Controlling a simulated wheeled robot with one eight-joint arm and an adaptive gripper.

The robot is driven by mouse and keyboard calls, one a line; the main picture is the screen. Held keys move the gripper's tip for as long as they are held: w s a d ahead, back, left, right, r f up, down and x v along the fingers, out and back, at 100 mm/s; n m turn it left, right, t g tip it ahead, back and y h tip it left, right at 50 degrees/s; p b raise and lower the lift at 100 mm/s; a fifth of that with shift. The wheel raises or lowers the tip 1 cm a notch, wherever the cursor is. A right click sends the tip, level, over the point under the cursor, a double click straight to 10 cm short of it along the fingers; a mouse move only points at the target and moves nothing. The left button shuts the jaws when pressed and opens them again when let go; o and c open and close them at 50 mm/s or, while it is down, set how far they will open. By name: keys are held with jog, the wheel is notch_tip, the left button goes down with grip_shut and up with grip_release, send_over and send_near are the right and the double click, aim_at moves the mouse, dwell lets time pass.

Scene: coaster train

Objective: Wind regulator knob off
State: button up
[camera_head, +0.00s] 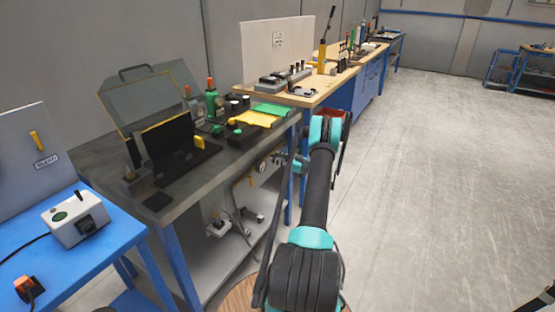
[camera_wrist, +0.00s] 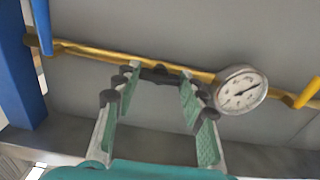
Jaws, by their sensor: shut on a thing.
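The regulator knob (camera_wrist: 160,75) is a dark piece on the yellow pipe (camera_wrist: 90,50), in the wrist view. My gripper (camera_wrist: 159,71) reaches up to it, with one green-padded finger on each side. The fingers stand wide apart and are shut on the knob, which is partly hidden at their tips. A round white gauge (camera_wrist: 241,89) sits on the pipe just right of the fingers. In the head view the gauge (camera_head: 262,167) shows small below the grey bench, and the gripper end of my arm (camera_head: 297,163) is beside it.
The grey workbench (camera_head: 185,185) stands above the pipe, with a lidded case, green bottles and cloths on top. A blue bench leg (camera_wrist: 22,75) stands left of my gripper. A yellow lever (camera_wrist: 308,92) is at the right. Open floor (camera_head: 440,180) lies to the right.

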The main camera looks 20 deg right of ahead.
jog(key=shift+s+f, duration=0.1)
jog(key=o, duration=1.2)
jog(key=shift+c, duration=0.2)
jog(key=v, duration=1.2)
jog(key=shift+d, duration=0.1)
